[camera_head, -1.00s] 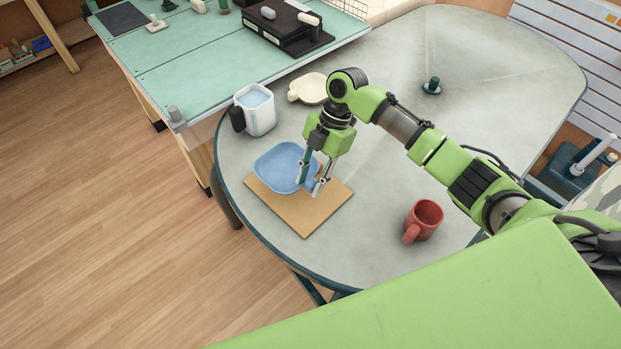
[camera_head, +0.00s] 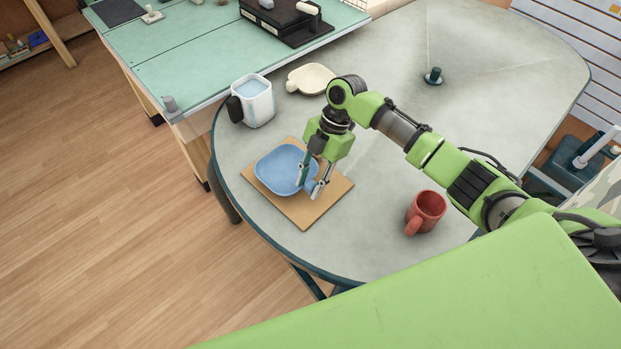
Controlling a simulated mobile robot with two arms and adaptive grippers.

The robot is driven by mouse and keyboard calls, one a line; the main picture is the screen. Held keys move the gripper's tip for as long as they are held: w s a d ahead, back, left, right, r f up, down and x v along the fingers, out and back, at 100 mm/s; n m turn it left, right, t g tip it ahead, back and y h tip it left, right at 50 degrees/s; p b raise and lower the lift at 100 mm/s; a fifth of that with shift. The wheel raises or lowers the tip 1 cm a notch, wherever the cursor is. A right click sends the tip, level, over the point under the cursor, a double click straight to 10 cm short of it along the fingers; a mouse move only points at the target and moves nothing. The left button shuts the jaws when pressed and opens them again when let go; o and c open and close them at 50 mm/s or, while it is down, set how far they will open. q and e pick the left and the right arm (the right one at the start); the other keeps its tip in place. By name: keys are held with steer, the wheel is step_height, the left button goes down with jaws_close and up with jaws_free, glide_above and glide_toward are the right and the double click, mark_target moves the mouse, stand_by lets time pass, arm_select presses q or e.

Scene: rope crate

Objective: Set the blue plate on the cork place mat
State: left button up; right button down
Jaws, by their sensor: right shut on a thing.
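The blue plate (camera_head: 279,172) is over the cork place mat (camera_head: 309,217), toward the mat's upper left part. It looks level and very close to the mat; I cannot tell whether it touches. My right gripper (camera_head: 311,190) is shut on the plate's right edge, with one finger inside the plate and one outside. The fingers hide part of that edge. My left gripper is not in view.
A white pitcher (camera_head: 258,105) with a dark handle and a cream dish (camera_head: 309,79) stand behind the plate. A red mug (camera_head: 427,211) stands right of the mat. The grey table (camera_head: 480,110) has free room at the back right.

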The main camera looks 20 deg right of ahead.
steer(key=shift+f, duration=0.45)
steer(key=shift+f+b, duration=0.35)
steer(key=shift+f, duration=0.05)
steer(key=c, duration=1.5)
jaws_free()
steer(key=v, duration=1.2)
